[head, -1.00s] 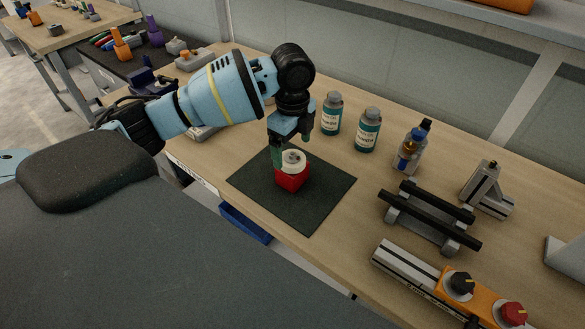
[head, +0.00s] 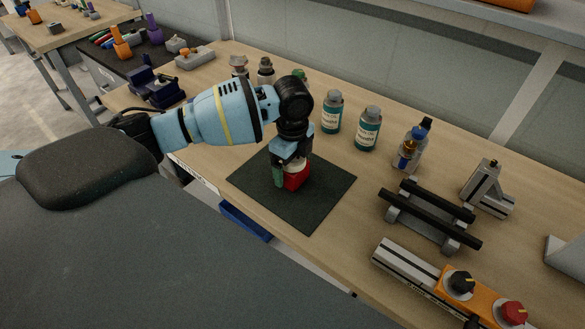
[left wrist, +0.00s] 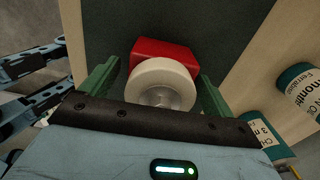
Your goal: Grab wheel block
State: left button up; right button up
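The wheel block is a red block (head: 297,180) with a white wheel on top, on a dark square mat (head: 315,208). In the left wrist view the red block (left wrist: 165,50) and the white wheel (left wrist: 160,82) lie between two green fingers. In the left wrist view the gripper (left wrist: 159,70) is open. One finger stands on each side, with a gap at least on the left.
Two teal-labelled bottles (head: 331,112) (head: 367,128) stand behind the mat, close to my gripper. To the right are a small bottle (head: 409,150), a black-railed stand (head: 430,215), a grey bracket (head: 487,188) and an orange knob box (head: 470,288). The mat's front and right parts are clear.

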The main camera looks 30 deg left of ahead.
pick_arm(q)
jog(key=c, duration=1.4)
jog(key=shift+r, duration=0.1)
jog(key=shift+c, duration=1.2)
jog(key=shift+w+r, duration=0.1)
jog(key=shift+r, duration=0.5)
jog(key=shift+s+r, duration=0.2)
jog(key=shift+r, duration=0.4)
jog(key=shift+s+r, duration=0.2)
jog(key=shift+r, duration=0.4)
jog(key=s+a+r+p, duration=0.1)
jog(key=s+a, duration=0.1)
jog(key=s, duration=1.3)
jog(key=shift+r, duration=0.15)
jog(key=shift+s+d, duration=0.1)
